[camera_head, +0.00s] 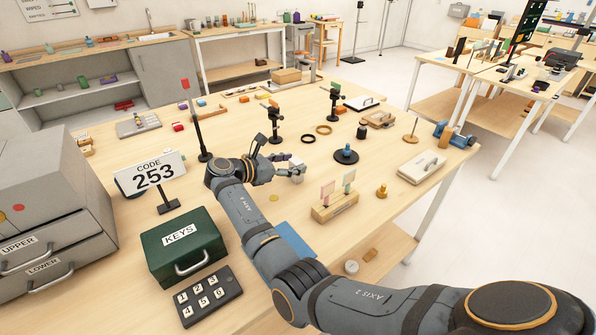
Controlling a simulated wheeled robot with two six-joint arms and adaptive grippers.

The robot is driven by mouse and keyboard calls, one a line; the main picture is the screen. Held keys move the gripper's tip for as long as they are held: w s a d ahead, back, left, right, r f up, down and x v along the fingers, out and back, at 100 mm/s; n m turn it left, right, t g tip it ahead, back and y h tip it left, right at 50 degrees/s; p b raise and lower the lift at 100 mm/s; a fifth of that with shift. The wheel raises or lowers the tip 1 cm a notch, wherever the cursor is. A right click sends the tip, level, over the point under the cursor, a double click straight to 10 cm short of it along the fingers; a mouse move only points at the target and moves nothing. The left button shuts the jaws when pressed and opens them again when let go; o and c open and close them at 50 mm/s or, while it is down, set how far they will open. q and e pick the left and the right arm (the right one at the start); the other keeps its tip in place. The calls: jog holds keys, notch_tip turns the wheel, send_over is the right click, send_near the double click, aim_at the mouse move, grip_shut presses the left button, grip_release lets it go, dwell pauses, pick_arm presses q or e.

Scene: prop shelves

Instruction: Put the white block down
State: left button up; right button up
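My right arm reaches in from the lower right, and its gripper (288,166) is low over the middle of the wooden table. A small white block (297,167) sits between its fingertips, and the fingers appear closed on it. The block is partly covered by the fingers, and I cannot tell whether its underside touches the table. My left gripper is not in view.
A yellow disc (274,198) lies near my gripper.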

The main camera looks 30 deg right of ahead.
jog(key=shift+c, duration=1.2)
jog(key=shift+d+f, duration=0.1)
jog(key=shift+d, duration=0.1)
jog(key=shift+c, duration=2.4)
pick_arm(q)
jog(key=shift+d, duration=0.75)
pick_arm(e)
grip_shut()
